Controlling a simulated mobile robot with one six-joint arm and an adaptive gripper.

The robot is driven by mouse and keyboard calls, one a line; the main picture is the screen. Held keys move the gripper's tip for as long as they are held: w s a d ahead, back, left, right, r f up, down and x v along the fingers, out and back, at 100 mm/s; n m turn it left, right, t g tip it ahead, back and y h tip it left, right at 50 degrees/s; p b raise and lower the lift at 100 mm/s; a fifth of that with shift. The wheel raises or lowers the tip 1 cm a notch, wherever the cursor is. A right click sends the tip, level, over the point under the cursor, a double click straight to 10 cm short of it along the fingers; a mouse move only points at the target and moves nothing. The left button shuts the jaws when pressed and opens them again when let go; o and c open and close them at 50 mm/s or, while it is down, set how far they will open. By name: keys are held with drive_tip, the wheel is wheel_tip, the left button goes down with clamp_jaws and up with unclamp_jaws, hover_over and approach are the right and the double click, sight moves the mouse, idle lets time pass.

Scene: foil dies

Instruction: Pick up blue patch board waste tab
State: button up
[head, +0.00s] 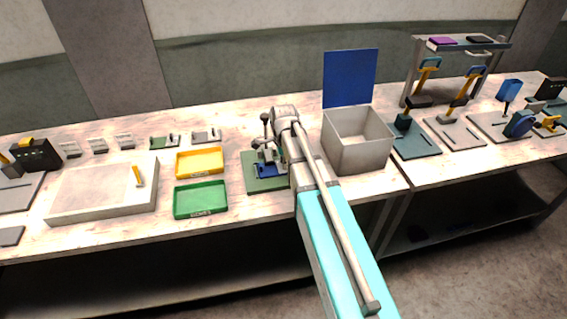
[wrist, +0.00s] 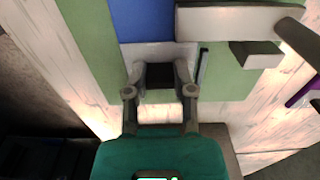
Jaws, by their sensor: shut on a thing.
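A blue board (head: 268,171) lies on the green base (head: 255,184) of a small hand press, just left of my arm in the head view. In the wrist view the blue board (wrist: 146,20) shows at the top, with a pale strip below its near edge. My gripper (wrist: 160,72) is at this near edge, its two fingers on either side of a small dark piece (wrist: 159,78), which I take for the waste tab. The fingers are shut on it. Its exact outline is hard to tell. In the head view my arm hides the gripper's tips.
A yellow tray (head: 200,162) and a green tray (head: 200,199) stand left of the press. A grey open bin (head: 362,157) with a blue panel behind it stands to the right. The press's pale bar (wrist: 225,20) overhangs close to the gripper.

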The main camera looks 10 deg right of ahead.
drive_tip(key=shift+r+p, duration=0.95)
drive_tip(key=shift+p, duration=0.05)
drive_tip(key=s+r+p, duration=1.1)
drive_tip(key=s, duration=0.3)
drive_tip(key=shift+a, duration=0.35)
drive_tip(key=shift+r, duration=0.1)
wheel_tip(320, 180, up, 7)
drive_tip(key=p, duration=0.7)
drive_tip(key=shift+f, duration=0.2)
wheel_tip(320, 180, down, 10)
drive_tip(key=b, duration=1)
